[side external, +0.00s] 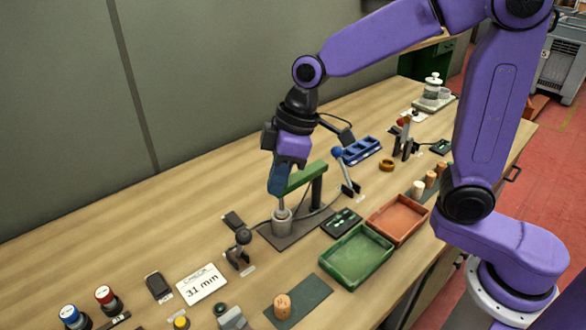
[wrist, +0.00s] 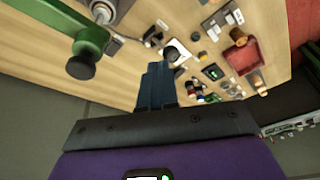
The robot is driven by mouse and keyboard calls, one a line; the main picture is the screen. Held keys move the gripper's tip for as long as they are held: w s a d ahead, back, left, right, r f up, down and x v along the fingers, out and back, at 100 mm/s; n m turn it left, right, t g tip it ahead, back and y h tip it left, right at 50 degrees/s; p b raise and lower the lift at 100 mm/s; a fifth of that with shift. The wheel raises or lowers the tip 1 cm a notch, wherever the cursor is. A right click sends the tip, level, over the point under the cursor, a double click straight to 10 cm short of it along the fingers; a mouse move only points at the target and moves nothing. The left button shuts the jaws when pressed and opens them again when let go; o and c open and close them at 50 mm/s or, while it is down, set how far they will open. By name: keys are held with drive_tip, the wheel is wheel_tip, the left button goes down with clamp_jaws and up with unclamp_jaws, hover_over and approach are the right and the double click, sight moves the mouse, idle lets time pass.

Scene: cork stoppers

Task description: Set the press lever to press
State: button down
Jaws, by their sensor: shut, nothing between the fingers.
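My gripper (side external: 276,192) is shut and empty, its blue fingers pointing down beside the free end of the press's green arm (side external: 308,177). In the wrist view the closed fingers (wrist: 158,72) are apart from the green arm (wrist: 72,35) and its black knob (wrist: 81,67). The press has a dark post (side external: 317,190) and a grey cup (side external: 282,222) under the arm's end. A blue-balled lever (side external: 338,153) leans behind the press. A black-balled lever (side external: 243,237) stands in front-left of it. I cannot tell which is the press lever.
A green tray (side external: 340,282) and an orange tray (side external: 424,225) lie to the right. A cork (side external: 282,303) stands on a dark mat, and several more stand near my base. A card (side external: 201,283) and red and blue buttons are at front left. The back-left table is clear.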

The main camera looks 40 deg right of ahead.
drive_tip(key=shift+s+d+r, duration=0.3)
drive_tip(key=shift+s+r, duration=0.5)
drive_tip(key=shift+s+d+r, duration=0.25)
drive_tip(key=shift+s+r, duration=0.5)
drive_tip(key=s+d+f+n+g+h, duration=0.1)
drive_tip(key=s+d+f, duration=0.2)
drive_tip(key=s+d, duration=0.55)
drive_tip(key=s+d+f+n+h, duration=0.1)
drive_tip(key=s+d+f+h, duration=0.15)
drive_tip(key=s+d, duration=0.6)
drive_tip(key=w+a+r+m+g+y, duration=0.1)
drive_tip(key=w+a+m+y, duration=0.25)
drive_tip(key=w+a, duration=0.75)
drive_tip(key=w+a+r+m+g+y, duration=0.2)
drive_tip(key=w+a+m, duration=0.4)
drive_tip(key=w, duration=0.9)
drive_tip(key=s+a+f+n, duration=0.1)
drive_tip(key=s+a+f, duration=0.1)
drive_tip(key=a+f, duration=0.3)
wheel_tip(320, 180, down, 4)
drive_tip(key=shift+s+a+r, duration=0.1)
drive_tip(key=shift+s+a, duration=0.05)
drive_tip(key=shift+s+n, duration=0.1)
drive_tip(key=shift+n, duration=0.15)
